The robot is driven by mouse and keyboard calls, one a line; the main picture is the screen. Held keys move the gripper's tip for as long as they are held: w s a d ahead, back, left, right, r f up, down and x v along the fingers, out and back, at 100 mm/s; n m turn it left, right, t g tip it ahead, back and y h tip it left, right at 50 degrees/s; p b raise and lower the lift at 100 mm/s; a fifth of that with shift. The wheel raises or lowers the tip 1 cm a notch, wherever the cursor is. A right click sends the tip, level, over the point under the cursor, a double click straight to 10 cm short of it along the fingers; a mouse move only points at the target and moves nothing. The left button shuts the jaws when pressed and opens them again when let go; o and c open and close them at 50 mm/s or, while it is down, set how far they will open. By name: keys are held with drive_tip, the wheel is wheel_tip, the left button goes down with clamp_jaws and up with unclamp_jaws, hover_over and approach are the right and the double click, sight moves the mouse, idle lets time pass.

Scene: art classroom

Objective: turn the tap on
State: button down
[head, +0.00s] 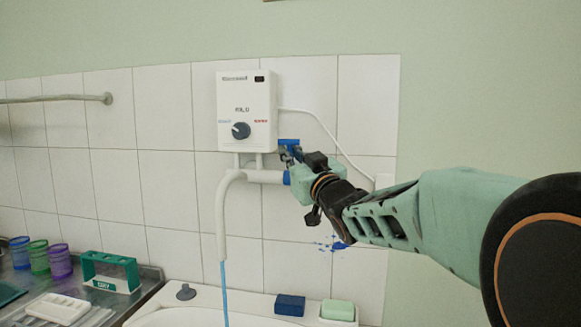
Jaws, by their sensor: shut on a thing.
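A white tap pipe with a spout (222,205) runs under a white wall-mounted water heater (247,110). A thin blue stream of water (224,290) falls from the spout's end towards the white basin (178,318). A blue tap handle (288,143) shows at the right of the pipe, just below the heater. My gripper (291,154) reaches in from the right and is shut on the handle. My gripper and wrist hide part of the handle and the pipe's right end.
A blue sponge (290,305) and green soap (338,310) lie on the basin's rim. Coloured cups (60,261) and a green-and-white holder (111,271) stand on the counter at left. A white cable (322,125) runs right from the heater. A rail (60,99) is on the left wall.

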idle(0.3)
drive_tip(key=c, duration=2)
unclamp_jaws()
